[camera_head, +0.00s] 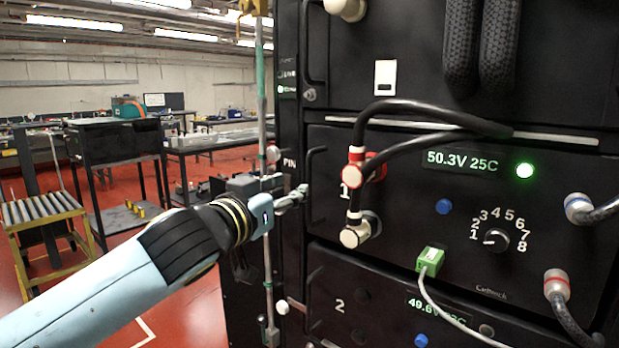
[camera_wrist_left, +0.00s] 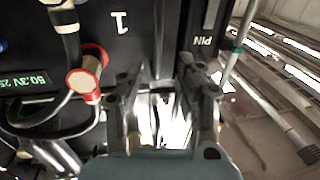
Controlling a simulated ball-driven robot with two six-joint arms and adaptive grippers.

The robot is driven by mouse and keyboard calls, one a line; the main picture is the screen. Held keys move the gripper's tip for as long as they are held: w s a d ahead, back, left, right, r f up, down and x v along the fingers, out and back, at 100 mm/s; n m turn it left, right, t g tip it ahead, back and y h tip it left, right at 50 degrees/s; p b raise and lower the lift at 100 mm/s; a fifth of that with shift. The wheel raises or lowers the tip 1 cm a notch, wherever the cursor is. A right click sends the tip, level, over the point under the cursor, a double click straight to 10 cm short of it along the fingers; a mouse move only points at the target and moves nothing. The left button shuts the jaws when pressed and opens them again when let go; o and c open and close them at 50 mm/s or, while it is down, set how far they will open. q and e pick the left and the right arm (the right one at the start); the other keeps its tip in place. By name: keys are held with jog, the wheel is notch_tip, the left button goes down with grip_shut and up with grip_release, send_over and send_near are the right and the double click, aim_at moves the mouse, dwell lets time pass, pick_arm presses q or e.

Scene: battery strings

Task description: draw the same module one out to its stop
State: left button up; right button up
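Module one (camera_head: 400,262) is a black rack unit marked "1", with a green 50.3V 25C display (camera_head: 462,161) and a lit green lamp. Its front looks level with the rack. A thin black upright handle (camera_head: 311,165) runs along its left edge. My left gripper (camera_head: 303,192) is at this handle, reaching in from the left. In the left wrist view the fingers (camera_wrist_left: 160,85) stand apart, with a dark upright bar, seemingly the handle, between them. Whether either finger touches it is not clear. My right gripper is not in view.
Black cables plug into module one at a red-collared connector (camera_head: 357,170) and at the right. Module two (camera_head: 385,310) sits underneath. An upright rod (camera_head: 262,110) stands left of the rack, near a "PIN" label.

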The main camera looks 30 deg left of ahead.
aim_at(307, 181)
pick_arm(q)
jog(key=w, duration=0.3)
jog(key=w+p, duration=0.1)
jog(key=w, duration=0.2)
jog(key=shift+w+a+r, duration=0.1)
jog(key=shift+w+a, duration=0.1)
jog(key=shift+w, duration=0.65)
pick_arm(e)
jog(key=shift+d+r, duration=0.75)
pick_arm(q)
jog(key=c, duration=0.6)
jog(key=shift+a, duration=0.1)
grip_shut()
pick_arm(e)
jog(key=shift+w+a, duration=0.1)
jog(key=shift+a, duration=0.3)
